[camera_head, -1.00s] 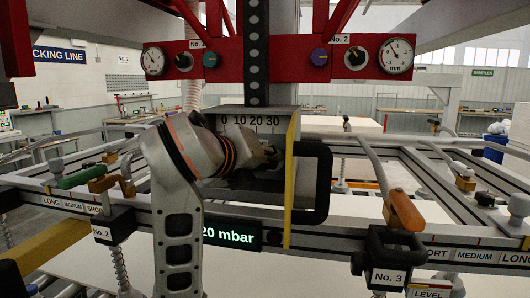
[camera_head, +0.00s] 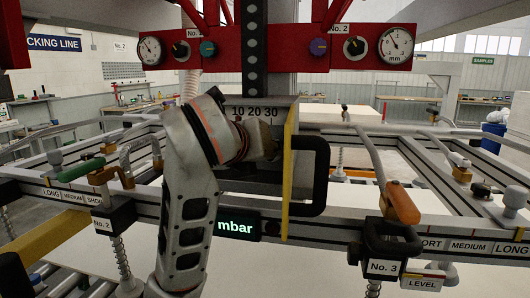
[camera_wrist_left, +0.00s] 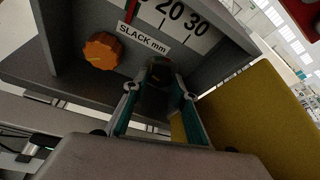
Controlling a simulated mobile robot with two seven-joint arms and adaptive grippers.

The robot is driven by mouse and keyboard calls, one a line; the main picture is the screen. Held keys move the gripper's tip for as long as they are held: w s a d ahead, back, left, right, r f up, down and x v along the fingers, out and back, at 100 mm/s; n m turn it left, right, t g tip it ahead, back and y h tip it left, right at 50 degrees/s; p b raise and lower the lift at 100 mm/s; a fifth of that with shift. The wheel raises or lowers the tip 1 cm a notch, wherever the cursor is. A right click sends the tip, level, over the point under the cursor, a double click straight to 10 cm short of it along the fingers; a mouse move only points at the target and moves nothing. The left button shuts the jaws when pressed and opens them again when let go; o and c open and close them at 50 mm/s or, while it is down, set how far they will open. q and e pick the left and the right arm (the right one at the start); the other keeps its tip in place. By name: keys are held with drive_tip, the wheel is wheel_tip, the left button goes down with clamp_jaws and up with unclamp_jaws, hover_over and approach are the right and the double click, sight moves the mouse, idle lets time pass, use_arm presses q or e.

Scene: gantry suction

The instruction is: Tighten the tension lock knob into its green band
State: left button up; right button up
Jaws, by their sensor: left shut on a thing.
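In the left wrist view, a dark knob-like part (camera_wrist_left: 158,85) sits below a white scale (camera_wrist_left: 170,18) labelled SLACK mm. My left gripper (camera_wrist_left: 157,98) is shut on this part, with a teal-lined finger on each side. An orange lobed knob (camera_wrist_left: 102,51) stands to its left, apart from the fingers. No lettering marks the tension lock knob. My right gripper is not in view.
A yellow plate (camera_head: 289,170) with a black handle (camera_head: 318,178) borders the housing on the right; the plate (camera_wrist_left: 245,115) is close to my fingers. The red gauge panel (camera_head: 290,45) hangs above. My arm partly covers the mbar display (camera_head: 237,227).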

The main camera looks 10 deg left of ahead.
use_arm(q)
drive_tip(key=o, duration=1.1)
